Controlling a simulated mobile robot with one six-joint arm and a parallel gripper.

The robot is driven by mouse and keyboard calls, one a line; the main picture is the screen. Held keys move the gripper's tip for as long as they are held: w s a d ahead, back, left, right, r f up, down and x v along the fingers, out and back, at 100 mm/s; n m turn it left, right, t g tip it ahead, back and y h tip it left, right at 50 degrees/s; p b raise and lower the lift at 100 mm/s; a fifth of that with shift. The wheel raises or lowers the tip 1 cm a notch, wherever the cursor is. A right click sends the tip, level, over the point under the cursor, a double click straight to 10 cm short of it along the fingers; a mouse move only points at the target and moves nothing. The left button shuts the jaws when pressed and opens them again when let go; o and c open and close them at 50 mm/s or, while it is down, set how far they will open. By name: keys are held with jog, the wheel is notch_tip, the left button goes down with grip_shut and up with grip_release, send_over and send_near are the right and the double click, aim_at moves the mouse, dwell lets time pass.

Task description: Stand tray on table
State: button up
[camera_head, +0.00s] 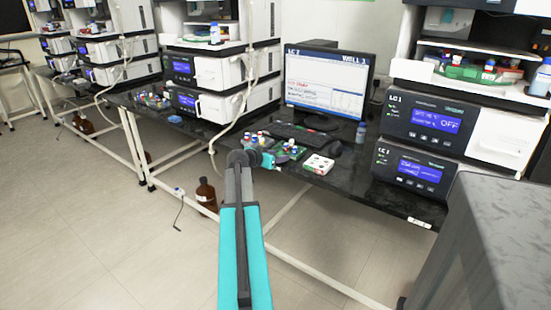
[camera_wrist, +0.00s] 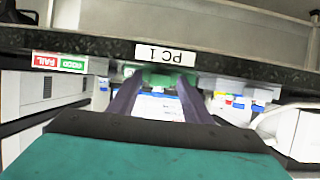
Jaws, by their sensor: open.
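A small green tray (camera_head: 283,157) with white, blue and red-capped vials lies on the black table (camera_head: 345,178), in front of the keyboard. My gripper (camera_head: 268,160) is at the table's front edge, just left of this tray; my arm hides part of the area. In the wrist view my gripper (camera_wrist: 156,92) has two dark fingers apart, with a green piece (camera_wrist: 160,79) seen between and beyond their tips. I cannot tell whether the fingers touch it.
A white box with red marks (camera_head: 318,165) and a mouse (camera_head: 334,149) are right of the green tray. A monitor (camera_head: 326,84) and keyboard (camera_head: 298,135) stand behind. A brown bottle (camera_head: 206,194) stands below.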

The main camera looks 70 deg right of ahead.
jog(key=shift+r, duration=0.1)
jog(key=v, duration=1.2)
dwell(0.6)
jog(key=w+a+f+n+t+y, duration=0.1)
jog(key=w+a+f+n+y, duration=0.15)
jog(key=w+a+f, duration=0.55)
jog(key=w+a+f+n+t+y, duration=0.15)
jog(key=w+a+f+n, duration=0.35)
jog(key=f, duration=0.6)
jog(key=w+a+f+n+y, duration=0.3)
jog(key=a+f, duration=1.2)
jog(key=a, duration=0.3)
jog(key=s+a+f+n+y, duration=0.25)
jog(key=a+f, duration=0.45)
jog(key=a, duration=0.4)
jog(key=s+a+f+n+y, duration=0.1)
jog(key=s+a+f+n, duration=0.15)
jog(key=a+f, duration=0.65)
jog(key=s+a+f+n+g+y, duration=0.1)
jog(key=s+a+f+n, duration=0.1)
jog(key=s+a, duration=0.4)
jog(key=s+a+f+n+g+y, duration=0.1)
jog(key=s+a+f+n+g, duration=0.1)
jog(key=s+a, duration=0.5)
jog(key=a+f+n, duration=0.1)
jog(key=a+n, duration=0.1)
jog(key=a, duration=0.3)
jog(key=shift+s+a+f, duration=0.15)
jog(key=shift+a, duration=0.05)
